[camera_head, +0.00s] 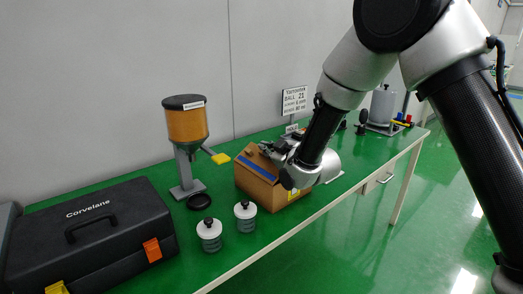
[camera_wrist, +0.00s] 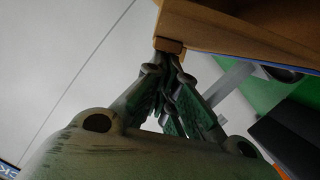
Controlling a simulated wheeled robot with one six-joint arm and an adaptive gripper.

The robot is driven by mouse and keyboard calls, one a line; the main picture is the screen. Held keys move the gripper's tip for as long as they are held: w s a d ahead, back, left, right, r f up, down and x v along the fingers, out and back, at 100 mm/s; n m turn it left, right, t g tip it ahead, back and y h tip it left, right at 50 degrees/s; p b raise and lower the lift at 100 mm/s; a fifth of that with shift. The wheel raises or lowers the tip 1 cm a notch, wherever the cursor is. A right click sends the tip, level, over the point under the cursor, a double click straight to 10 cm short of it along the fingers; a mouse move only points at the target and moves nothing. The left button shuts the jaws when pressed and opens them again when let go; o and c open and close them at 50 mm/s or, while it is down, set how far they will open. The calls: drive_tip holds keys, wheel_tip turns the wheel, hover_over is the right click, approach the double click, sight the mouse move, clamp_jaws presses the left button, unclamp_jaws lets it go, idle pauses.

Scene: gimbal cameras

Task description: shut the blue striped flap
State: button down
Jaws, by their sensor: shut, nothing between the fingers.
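A brown cardboard box (camera_head: 262,187) stands on the green table. The blue striped flap (camera_head: 256,168) shows at its upper left side, a brown panel with a blue stripe; its exact angle is hard to tell. My gripper (camera_head: 268,148) is shut and empty at the top of the box, by the far edge of the flap. In the wrist view my closed fingertips (camera_wrist: 170,52) are at the corner of a brown cardboard panel (camera_wrist: 235,28) and seem to touch it. A thin blue edge runs along that panel. My wrist hides the right of the box.
A hopper with an orange body (camera_head: 187,125) stands left of the box. Two lidded jars (camera_head: 210,237) (camera_head: 245,217) and a black disc (camera_head: 199,201) are in front. A black case (camera_head: 88,235) fills the left. A sign (camera_head: 294,100) stands behind.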

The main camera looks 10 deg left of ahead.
drive_tip(key=shift+w+d+f+m+g, duration=0.4)
drive_tip(key=shift+w+d+f+m, duration=0.3)
drive_tip(key=shift+m, duration=0.3)
drive_tip(key=shift+w+d+f, duration=0.2)
drive_tip(key=shift+w+f, duration=0.1)
drive_tip(key=shift+f, duration=0.15)
drive_tip(key=shift+w+d+f, duration=0.15)
drive_tip(key=shift+w+f, duration=0.1)
drive_tip(key=shift+f, duration=0.3)
